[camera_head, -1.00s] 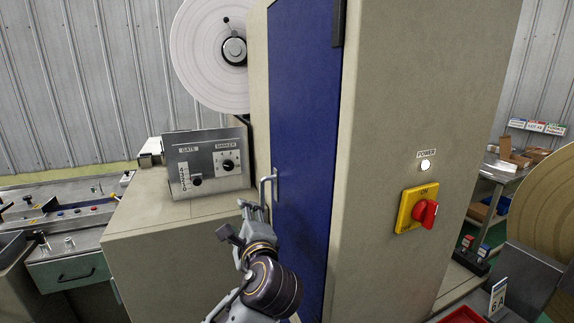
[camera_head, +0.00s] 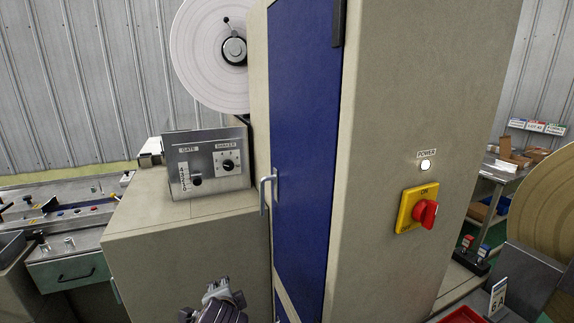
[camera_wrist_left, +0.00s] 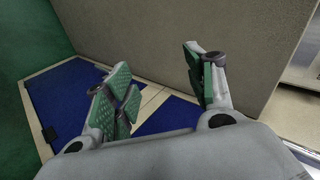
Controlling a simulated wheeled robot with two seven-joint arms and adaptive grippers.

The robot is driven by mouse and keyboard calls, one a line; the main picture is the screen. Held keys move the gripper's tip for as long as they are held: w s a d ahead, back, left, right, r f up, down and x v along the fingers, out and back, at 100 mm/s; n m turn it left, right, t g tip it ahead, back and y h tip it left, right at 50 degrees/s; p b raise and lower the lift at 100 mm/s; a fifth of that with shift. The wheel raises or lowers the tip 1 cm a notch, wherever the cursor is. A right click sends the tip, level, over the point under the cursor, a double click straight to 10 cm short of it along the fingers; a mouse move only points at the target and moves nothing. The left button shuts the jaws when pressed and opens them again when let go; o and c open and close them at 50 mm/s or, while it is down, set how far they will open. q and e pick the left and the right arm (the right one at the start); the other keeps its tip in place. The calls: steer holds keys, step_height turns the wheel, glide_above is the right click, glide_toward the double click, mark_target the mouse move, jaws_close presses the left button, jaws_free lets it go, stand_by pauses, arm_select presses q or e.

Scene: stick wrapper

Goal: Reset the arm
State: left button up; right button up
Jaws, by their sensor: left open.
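My left gripper (camera_head: 222,293) shows at the bottom of the head view, in front of the beige cabinet and left of the tall blue door (camera_head: 305,130). Only its top part is in frame. In the left wrist view its two green-padded fingers (camera_wrist_left: 160,88) are spread apart with nothing between them. Blue panel surface (camera_wrist_left: 75,95) and a beige wall (camera_wrist_left: 150,40) lie beyond them. The door's metal handle (camera_head: 268,192) is free, above and right of the gripper. My right gripper is out of view.
A red power switch (camera_head: 424,213) on a yellow plate is on the machine's side. A white reel (camera_head: 212,60) hangs behind. A workbench (camera_head: 70,215) stands at left.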

arm_select(q)
steer(key=s+a+f+n+g+h, duration=0.25)
steer(key=s+f+n, duration=0.25)
steer(key=s+f, duration=0.4)
steer(key=s+a+f+n+g+h, duration=0.1)
steer(key=s+a+f+n+g, duration=0.35)
steer(key=s+f, duration=0.65)
steer(key=f, duration=1.4)
steer(key=s+f, duration=0.2)
steer(key=f, duration=1.5)
steer(key=s+a+f, duration=0.3)
steer(key=s+f, duration=0.6)
steer(key=s, duration=0.1)
steer(key=s+a+f+g, duration=0.1)
steer(key=s+a+f, duration=0.2)
steer(key=s+f, duration=0.6)
steer(key=shift+s+f+g+y, duration=0.3)
steer(key=shift+s+y, duration=0.15)
steer(key=shift+s, duration=0.5)
